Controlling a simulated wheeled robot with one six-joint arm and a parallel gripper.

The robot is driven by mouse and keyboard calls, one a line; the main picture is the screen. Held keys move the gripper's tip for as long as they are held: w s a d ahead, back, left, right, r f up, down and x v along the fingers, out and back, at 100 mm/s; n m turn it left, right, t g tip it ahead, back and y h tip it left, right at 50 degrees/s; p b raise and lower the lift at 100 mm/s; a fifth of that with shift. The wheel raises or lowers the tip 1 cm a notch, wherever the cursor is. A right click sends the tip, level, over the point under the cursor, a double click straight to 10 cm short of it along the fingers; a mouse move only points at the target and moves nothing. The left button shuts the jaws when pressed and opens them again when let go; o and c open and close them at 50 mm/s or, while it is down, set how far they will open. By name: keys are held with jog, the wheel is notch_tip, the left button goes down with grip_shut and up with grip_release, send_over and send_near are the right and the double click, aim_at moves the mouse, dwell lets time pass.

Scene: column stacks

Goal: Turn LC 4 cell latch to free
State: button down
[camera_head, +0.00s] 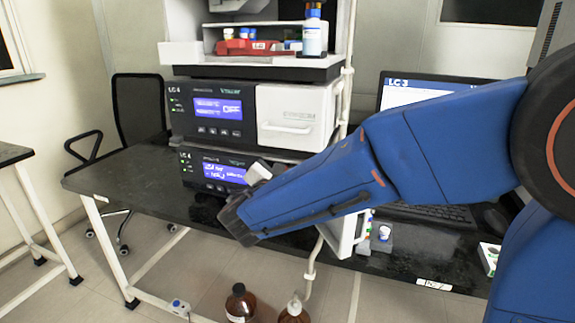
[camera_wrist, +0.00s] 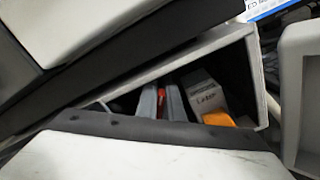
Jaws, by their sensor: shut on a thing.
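The LC 4 stack has an upper unit (camera_head: 212,110) and a lower unit (camera_head: 205,170) with lit screens. My gripper's two grey fingers (camera_wrist: 162,103) reach into an open compartment in the wrist view. They are shut on a small red piece (camera_wrist: 160,94), which looks like the cell latch; its turn position cannot be read. To their right stand a grey block (camera_wrist: 206,94) with an unclear label and an orange part (camera_wrist: 219,119). In the head view, my arm hides much of the lower unit's right side, and the fingertips are not visible.
The compartment's pale frame (camera_wrist: 262,85) lies close around the fingers. A dark bench (camera_head: 125,180) carries the stack. A keyboard (camera_head: 430,214) and monitor (camera_head: 415,90) stand to the right. Brown bottles (camera_head: 240,303) stand below. The bench's left end is clear.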

jog(key=shift+d+m, duration=0.1)
jog(key=shift+m, duration=0.7)
jog(key=c, duration=1.9)
grip_release()
